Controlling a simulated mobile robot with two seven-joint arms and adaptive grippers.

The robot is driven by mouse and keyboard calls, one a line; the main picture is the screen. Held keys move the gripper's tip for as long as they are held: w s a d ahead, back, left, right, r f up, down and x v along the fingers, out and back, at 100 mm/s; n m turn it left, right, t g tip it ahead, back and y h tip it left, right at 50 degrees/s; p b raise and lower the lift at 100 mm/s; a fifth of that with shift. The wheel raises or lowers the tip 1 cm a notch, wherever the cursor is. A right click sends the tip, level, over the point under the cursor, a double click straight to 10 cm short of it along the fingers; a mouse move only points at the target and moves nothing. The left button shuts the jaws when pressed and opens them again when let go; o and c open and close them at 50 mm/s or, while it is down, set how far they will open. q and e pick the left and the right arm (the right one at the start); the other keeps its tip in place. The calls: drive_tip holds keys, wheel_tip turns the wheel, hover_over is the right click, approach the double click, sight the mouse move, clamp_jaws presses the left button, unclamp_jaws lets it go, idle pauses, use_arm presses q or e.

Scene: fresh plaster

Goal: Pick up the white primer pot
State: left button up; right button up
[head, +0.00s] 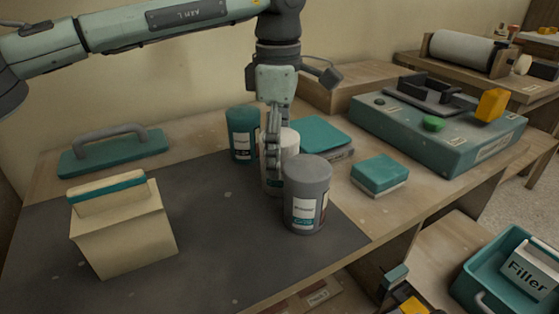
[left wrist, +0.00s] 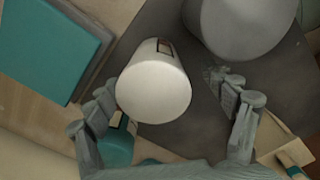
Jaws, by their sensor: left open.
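The white primer pot (head: 289,142) stands upright on the dark mat, between a teal pot (head: 243,146) behind it and a grey pot (head: 307,178) in front. My left gripper (head: 273,160) points down over it, and a finger hides part of its side in the head view. In the left wrist view the white pot (left wrist: 153,92) shows its pale round lid between the spread fingers of the left gripper (left wrist: 172,104). The fingers are open, and I cannot tell whether either touches the pot. My right gripper is not in view.
The grey pot (left wrist: 240,25) is close to the white one. A teal-topped block (head: 323,137) and a teal sponge-like block (head: 380,174) lie to the right. A cream box (head: 125,235) and a handled teal float (head: 112,150) are left. The mat's (head: 220,255) front middle is clear.

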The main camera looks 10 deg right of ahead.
use_arm(q)
drive_tip(key=f, duration=0.4)
drive_tip(key=shift+w+d+f, duration=0.15)
drive_tip(key=shift+w+f, duration=0.1)
drive_tip(key=shift+f, duration=0.15)
drive_tip(key=shift+c, duration=0.2)
drive_tip(key=shift+r, duration=0.1)
drive_tip(key=c, duration=1.6)
